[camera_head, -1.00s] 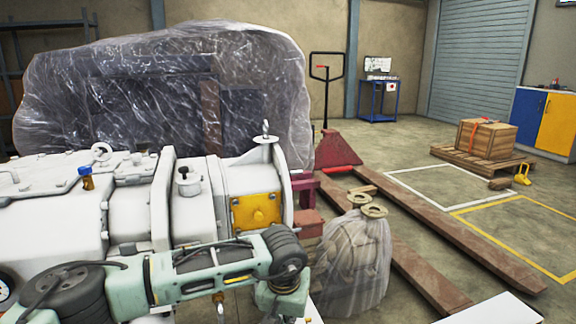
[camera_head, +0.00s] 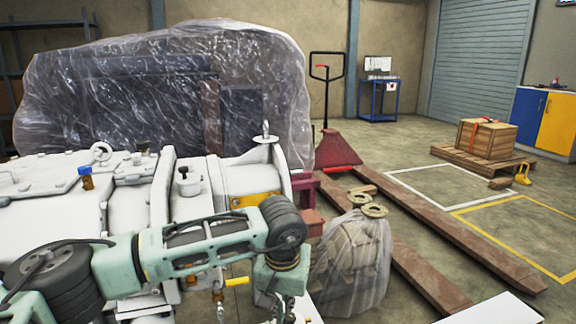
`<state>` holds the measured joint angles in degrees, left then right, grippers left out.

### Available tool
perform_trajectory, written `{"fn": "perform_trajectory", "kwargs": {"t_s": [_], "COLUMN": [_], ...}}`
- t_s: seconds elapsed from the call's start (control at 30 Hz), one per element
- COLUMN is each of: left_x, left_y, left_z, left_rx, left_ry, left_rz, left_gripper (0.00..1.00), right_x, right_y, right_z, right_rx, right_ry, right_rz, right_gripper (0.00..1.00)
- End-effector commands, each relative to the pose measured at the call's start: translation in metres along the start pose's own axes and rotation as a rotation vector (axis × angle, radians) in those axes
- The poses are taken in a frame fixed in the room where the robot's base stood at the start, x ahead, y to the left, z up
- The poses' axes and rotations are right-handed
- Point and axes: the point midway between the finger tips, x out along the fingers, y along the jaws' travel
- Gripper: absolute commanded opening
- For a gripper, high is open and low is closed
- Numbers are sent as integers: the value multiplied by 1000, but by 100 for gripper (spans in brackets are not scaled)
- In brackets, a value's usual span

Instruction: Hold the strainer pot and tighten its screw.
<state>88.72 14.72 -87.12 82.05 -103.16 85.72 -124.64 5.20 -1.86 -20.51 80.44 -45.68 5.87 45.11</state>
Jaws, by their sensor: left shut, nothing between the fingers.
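The large white vacuum machine (camera_head: 130,207) fills the left side. On it I see a white flanged cylinder with a lifting eye (camera_head: 265,135) and a short fitting with a dark knob (camera_head: 184,173). I cannot tell for certain which part is the strainer pot, and no screw of it shows clearly. My left arm crosses in front of the machine from the left. My left gripper (camera_head: 283,306) points down from the wrist near the bottom edge, in front of the machine's right end. It is shut and empty, and its tips are barely visible. My right gripper is not in view.
A plastic-wrapped load (camera_head: 170,90) stands behind the machine. A wrapped bundle (camera_head: 352,262) is close to the right of my left gripper. A red pallet jack (camera_head: 338,150) and its long forks lie beyond. Open floor extends right, with a wooden crate (camera_head: 486,140) on a pallet.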

Motion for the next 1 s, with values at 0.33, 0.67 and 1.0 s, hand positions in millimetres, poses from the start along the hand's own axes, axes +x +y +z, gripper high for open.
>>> {"fn": "perform_trajectory", "kwargs": {"t_s": [0.33,0.67,1.0], "left_x": [-1,-1,-1], "left_y": [0,1,1], "left_z": [0,0,0], "left_rx": [1,1,1], "left_ry": [-1,0,0], "left_rz": [1,1,1], "left_gripper": [0,0,0], "right_x": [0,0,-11], "right_y": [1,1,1], "right_z": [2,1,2], "right_rx": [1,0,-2], "right_ry": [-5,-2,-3], "right_rz": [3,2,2], "right_gripper": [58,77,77]}}
